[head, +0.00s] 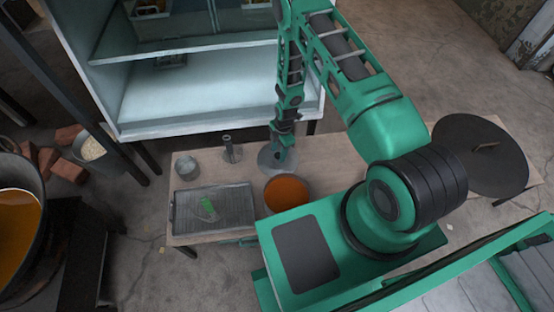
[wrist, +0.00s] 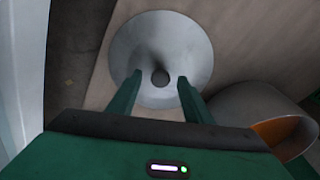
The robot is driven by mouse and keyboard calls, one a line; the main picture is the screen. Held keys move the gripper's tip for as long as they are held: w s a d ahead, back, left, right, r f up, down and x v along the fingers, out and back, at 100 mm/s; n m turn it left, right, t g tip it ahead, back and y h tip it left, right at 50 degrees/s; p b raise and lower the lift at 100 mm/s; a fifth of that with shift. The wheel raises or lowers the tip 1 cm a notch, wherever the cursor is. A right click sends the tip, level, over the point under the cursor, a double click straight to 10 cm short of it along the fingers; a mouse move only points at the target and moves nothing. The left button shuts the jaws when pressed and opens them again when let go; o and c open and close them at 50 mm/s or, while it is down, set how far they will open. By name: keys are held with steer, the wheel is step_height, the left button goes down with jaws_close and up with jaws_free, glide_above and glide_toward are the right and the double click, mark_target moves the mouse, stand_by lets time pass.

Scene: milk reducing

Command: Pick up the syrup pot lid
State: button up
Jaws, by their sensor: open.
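The syrup pot lid, a round grey metal disc with a small knob at its middle, lies on the low wooden table; it shows in the wrist view (wrist: 190,45) and partly behind my arm in the head view (head: 266,159). My gripper (wrist: 158,78) is open above the lid, its two fingers on either side of the knob (wrist: 160,77). I cannot tell whether the fingers touch the lid. The syrup pot (head: 287,193), with orange syrup inside, stands uncovered close beside the lid. Its rim and some syrup also show at lower right in the wrist view (wrist: 255,105).
On the table (head: 180,238) are a dark tray (head: 185,215) with a green item, a small metal cup (head: 187,167) and a grey upright object (head: 231,150). An open white cabinet (head: 190,95) stands behind. A large dark round lid (head: 480,157) lies at right.

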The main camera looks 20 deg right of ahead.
steer(key=shift+f, duration=0.35)
steer(key=shift+c, duration=0.4)
jaws_close()
steer(key=shift+r, duration=0.1)
